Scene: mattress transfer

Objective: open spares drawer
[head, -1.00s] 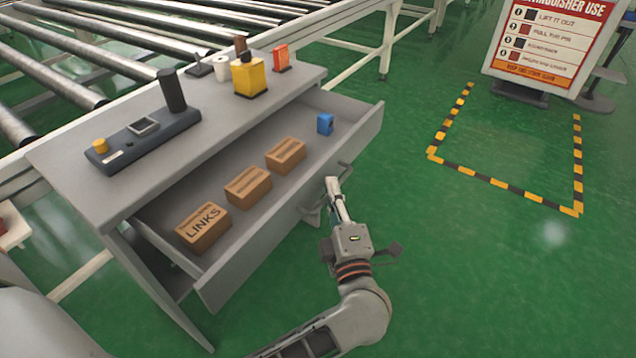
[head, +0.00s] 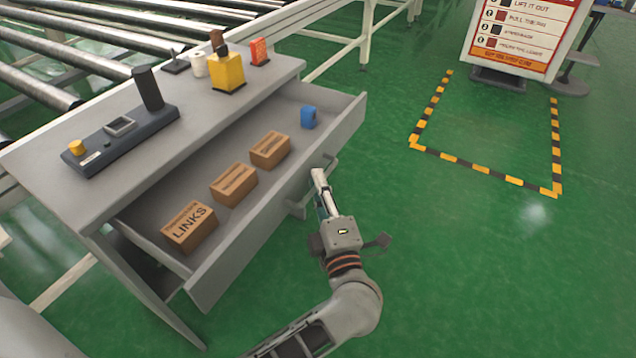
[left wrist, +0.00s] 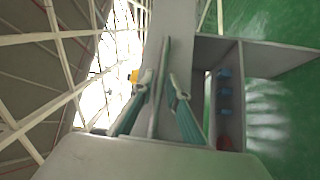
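The spares drawer (head: 250,235) stands well out of the grey desk, with three cardboard boxes, the front one marked LINKS (head: 190,228), and a small blue item (head: 308,117) inside. Its bar handle (head: 330,164) is on the outside of the drawer front. My left gripper (head: 318,176) is at this handle, its fingers on the bar. In the left wrist view, the two fingers of the left gripper (left wrist: 160,88) close in on both sides of a thin grey bar. The exact contact is hard to see. My right gripper is not in view.
The desk top (head: 50,185) carries a dark control box (head: 120,140), a yellow device (head: 228,72) and a red item (head: 259,52). Roller conveyors (head: 90,60) stand behind. Green floor is clear to the right, up to a striped floor marking (head: 484,166) and a sign (head: 520,35).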

